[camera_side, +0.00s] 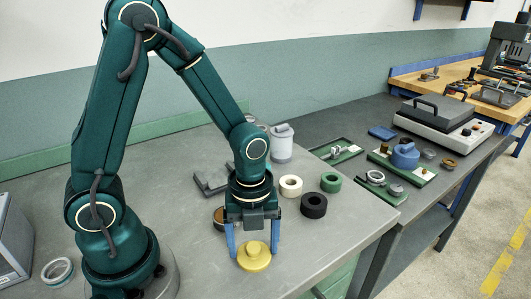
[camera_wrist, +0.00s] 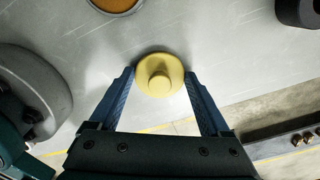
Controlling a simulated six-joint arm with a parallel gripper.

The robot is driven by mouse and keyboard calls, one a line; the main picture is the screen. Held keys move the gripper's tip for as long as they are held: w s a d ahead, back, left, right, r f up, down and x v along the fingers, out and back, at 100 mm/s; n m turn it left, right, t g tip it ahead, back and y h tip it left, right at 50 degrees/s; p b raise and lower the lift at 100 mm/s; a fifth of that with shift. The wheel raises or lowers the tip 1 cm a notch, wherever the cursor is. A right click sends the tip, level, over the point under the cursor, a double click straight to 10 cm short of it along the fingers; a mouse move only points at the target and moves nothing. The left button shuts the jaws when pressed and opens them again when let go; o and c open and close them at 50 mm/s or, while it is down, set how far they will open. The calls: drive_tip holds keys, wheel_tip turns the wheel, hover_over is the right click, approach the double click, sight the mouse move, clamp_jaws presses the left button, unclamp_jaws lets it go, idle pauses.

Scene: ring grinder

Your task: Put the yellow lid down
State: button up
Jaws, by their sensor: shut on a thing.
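The yellow lid (camera_side: 254,258) is a round disc with a raised knob in its middle. My gripper (camera_side: 253,251) points down with its two blue fingers on either side of the lid, shut on its rim. The lid is level and low at the tabletop near the front edge; I cannot tell whether it touches the table. In the wrist view the lid (camera_wrist: 160,74) sits between the fingertips (camera_wrist: 160,76), knob toward the camera.
White (camera_side: 291,186), green (camera_side: 331,182) and black (camera_side: 314,205) rings stand behind and right of my gripper. A brown-topped round part (camera_side: 218,217) is just behind it. The grey table (camera_side: 340,245) is bare to the right, up to its edge.

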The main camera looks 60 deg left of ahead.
sight(254, 244)
drive_tip(key=shift+f, duration=0.1)
drive_tip(key=o, duration=1.1)
drive_tip(key=shift+o, duration=0.2)
drive_tip(key=s+r+n+t, duration=0.2)
drive_tip(key=r+n, duration=0.5)
drive_tip(key=n, duration=0.4)
drive_tip(key=s+a+r+n+t, duration=0.1)
drive_tip(key=s+r+n+t, duration=0.2)
drive_tip(key=r+n, duration=0.5)
drive_tip(key=n, duration=0.4)
drive_tip(key=shift+r+t, duration=0.2)
drive_tip(key=shift+t, duration=0.1)
